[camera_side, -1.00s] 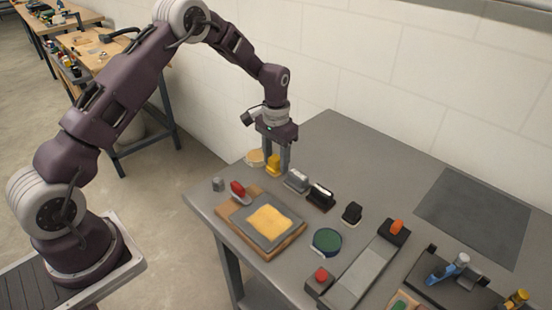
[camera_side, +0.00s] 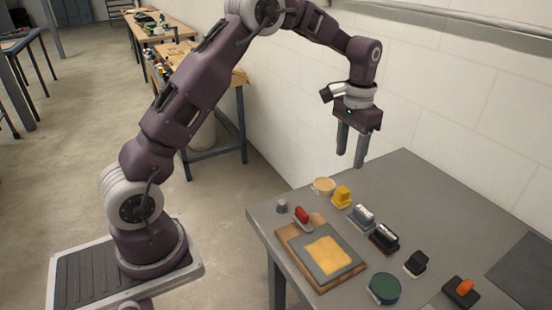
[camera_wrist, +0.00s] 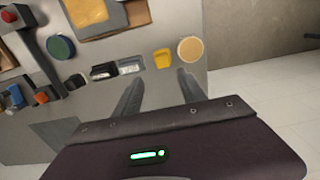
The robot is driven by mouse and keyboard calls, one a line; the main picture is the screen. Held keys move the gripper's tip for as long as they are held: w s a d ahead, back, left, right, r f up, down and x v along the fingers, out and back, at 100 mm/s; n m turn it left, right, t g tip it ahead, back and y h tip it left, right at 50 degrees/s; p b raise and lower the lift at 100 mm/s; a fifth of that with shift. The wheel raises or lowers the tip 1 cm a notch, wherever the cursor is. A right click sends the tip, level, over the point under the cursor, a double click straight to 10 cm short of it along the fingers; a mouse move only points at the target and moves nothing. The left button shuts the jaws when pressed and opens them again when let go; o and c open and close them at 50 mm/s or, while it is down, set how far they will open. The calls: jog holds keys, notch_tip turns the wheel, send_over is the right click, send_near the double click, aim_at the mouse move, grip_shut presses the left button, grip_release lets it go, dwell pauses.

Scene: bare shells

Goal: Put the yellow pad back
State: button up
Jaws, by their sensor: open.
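A small yellow pad (camera_side: 342,197) stands upright on the grey table near its back left edge, between a round tan-topped tub and a grey-and-white block. It also shows in the wrist view (camera_wrist: 162,58), just beyond the gap between my fingers. My gripper (camera_side: 350,156) is open and empty, well above the table and the pad, its fingers pointing down. Both fingers also show in the wrist view (camera_wrist: 158,78), apart with nothing between them. A flat yellow sheet (camera_side: 328,255) lies on a grey plate on a wooden board.
The round tub (camera_side: 323,186) stands left of the pad, the grey-and-white block (camera_side: 363,217) and a black block (camera_side: 384,238) to its right. A red-topped item (camera_side: 303,217), green disc (camera_side: 384,288) and orange-knobbed block (camera_side: 463,290) stand nearby. A wall runs behind the table.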

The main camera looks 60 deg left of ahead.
jog(key=s+d+r+t, duration=0.2)
jog(key=s+d+r, duration=0.1)
jog(key=s+r, duration=0.55)
jog(key=s+d+r+t, duration=0.1)
jog(key=s+d+r, duration=0.1)
jog(key=s+r, duration=0.6)
jog(key=s+d+f+t, duration=0.1)
jog(key=s+f, duration=0.1)
jog(key=s, duration=0.6)
jog(key=s+d+f+t, duration=0.1)
jog(key=s+f, duration=0.1)
jog(key=s, duration=0.6)
jog(key=shift+s+t, duration=0.2)
jog(key=shift+t, duration=0.1)
